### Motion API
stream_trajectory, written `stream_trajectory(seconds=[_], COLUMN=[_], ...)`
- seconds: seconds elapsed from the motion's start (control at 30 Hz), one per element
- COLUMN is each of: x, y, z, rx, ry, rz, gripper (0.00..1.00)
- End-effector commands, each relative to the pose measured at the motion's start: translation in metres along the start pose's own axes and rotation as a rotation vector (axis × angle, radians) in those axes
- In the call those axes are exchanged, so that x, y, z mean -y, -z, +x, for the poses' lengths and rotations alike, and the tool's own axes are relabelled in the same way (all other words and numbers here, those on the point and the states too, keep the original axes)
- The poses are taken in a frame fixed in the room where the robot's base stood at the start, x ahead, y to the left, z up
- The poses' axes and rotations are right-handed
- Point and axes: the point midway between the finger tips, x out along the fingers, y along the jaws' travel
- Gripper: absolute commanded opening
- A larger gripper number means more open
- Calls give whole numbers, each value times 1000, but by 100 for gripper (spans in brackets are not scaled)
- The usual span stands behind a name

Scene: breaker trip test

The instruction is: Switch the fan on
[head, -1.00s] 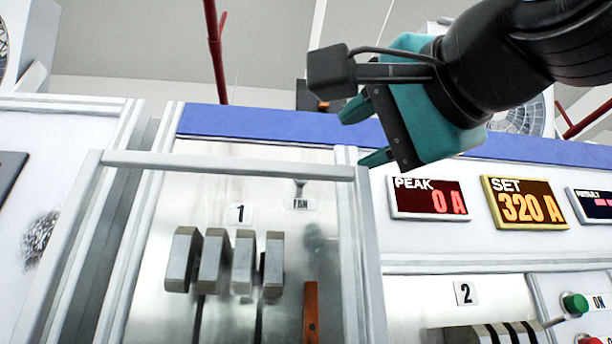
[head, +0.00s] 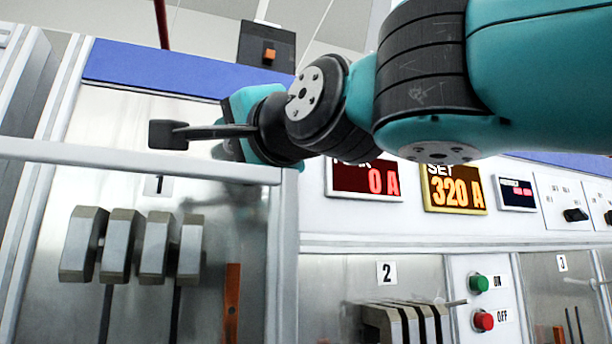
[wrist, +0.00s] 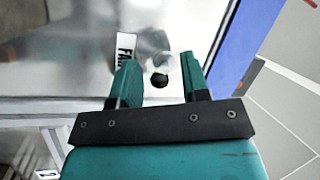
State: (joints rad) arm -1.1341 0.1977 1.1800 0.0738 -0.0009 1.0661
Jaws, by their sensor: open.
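The FAN label (wrist: 126,48) shows in the wrist view on the shiny metal panel, just beyond the left finger. A small dark round part (wrist: 160,80), apparently the fan switch, lies between the fingertips in that picture. Its lever position is unclear. My gripper (wrist: 161,82) is open, with its two teal fingers on either side of the dark part; I cannot tell whether they touch it. In the head view my gripper (head: 228,148) is at the panel above compartment 1, and it hides the fan switch and label.
A grey frame bar (head: 140,160) runs just below my gripper. Several grey breaker handles (head: 118,247) and an orange-brown bar (head: 231,303) sit below it. The SET display (head: 455,188), a green ON button (head: 478,284) and a red OFF button (head: 484,321) are to the right.

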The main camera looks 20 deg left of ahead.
Motion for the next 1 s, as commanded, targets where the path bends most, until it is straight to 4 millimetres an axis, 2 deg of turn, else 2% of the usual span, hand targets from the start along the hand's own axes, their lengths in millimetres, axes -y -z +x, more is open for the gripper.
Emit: stream_trajectory(seconds=[0.07, 0.2, 0.27, 0.67, 1.0], x=[0, 0, 0, 6, 21], y=[0, 0, 0, 2, 10], z=[0, 0, 0, 0, 1], rx=[0, 0, 0, 23, 117], ry=[0, 0, 0, -50, -261], rz=[0, 0, 0, 19, 103], gripper=[42, 10, 0, 0, 0])
